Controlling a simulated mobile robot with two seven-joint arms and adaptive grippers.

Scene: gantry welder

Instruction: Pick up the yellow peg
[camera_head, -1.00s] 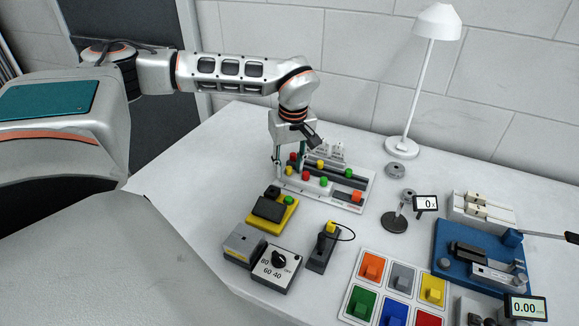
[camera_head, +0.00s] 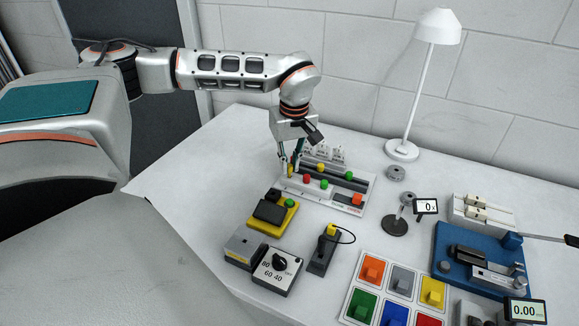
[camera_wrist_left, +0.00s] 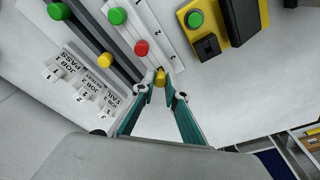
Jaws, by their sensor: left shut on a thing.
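The yellow peg (camera_head: 290,171) is at the near-left end of the white peg board (camera_head: 338,204). In the left wrist view the yellow peg (camera_wrist_left: 160,77) shows between the fingertips, at the end of the white numbered strip. My left gripper (camera_head: 289,168) points down over this end of the board and is shut on the yellow peg. The fingers hide part of the peg, and I cannot tell whether it is seated or lifted. A red peg (camera_head: 306,178) and a green peg (camera_head: 323,184) stand in the same row. My right gripper is not in view.
Another yellow peg (camera_head: 320,168) and a green peg (camera_head: 348,175) stand in the dark row behind. A yellow box with a green button (camera_head: 289,203) is close in front. A white lamp (camera_head: 402,149) stands behind right. Bare table lies left of the board.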

